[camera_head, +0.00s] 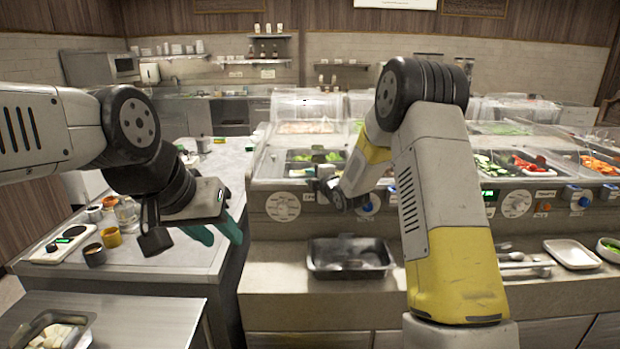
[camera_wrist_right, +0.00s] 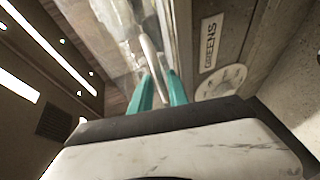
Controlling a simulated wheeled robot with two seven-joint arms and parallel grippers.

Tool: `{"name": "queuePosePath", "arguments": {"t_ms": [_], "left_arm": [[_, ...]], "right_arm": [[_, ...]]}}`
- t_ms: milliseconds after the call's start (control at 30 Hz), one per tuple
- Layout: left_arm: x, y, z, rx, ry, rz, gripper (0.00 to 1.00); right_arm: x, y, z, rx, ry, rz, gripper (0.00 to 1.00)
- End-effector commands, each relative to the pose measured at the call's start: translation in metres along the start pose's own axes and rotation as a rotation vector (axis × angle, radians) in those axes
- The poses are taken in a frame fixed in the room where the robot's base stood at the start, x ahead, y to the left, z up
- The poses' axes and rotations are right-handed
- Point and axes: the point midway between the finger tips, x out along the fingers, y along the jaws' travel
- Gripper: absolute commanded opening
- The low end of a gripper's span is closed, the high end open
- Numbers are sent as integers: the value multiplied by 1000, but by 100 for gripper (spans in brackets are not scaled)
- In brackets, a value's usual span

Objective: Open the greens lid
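The greens well (camera_head: 298,156) shows chopped greens at the left of the counter in the head view. A clear cover lies around it, but how far it is open is hard to tell. The GREENS label (camera_wrist_right: 210,42) shows in the right wrist view. My right gripper (camera_wrist_right: 160,84) has its teal fingers close together on either side of a pale lid handle (camera_wrist_right: 148,50), apparently shut on it. In the head view my right arm hides part of the well's front. My left gripper (camera_head: 215,232) is open and empty, above the left worktop's edge.
Wells with cucumber (camera_head: 487,166) and red slices (camera_head: 530,164) stand further right. Jars (camera_head: 94,254) and a scale (camera_head: 58,246) stand on the left worktop.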

Motion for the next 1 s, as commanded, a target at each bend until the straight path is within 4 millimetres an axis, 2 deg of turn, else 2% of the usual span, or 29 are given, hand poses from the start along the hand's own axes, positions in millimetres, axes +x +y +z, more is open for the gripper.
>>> {"name": "queuePosePath", "arguments": {"t_ms": [267, 367, 400, 1000], "left_arm": [[0, 0, 0, 0, 0, 0, 36], [0, 0, 0, 0, 0, 0, 36], [0, 0, 0, 0, 0, 0, 36], [0, 0, 0, 0, 0, 0, 36]], "right_arm": [[2, 0, 0, 0, 0, 0, 21], [2, 0, 0, 1, 0, 0, 3], [2, 0, 0, 1, 0, 0, 0], [2, 0, 0, 1, 0, -1, 0]]}}
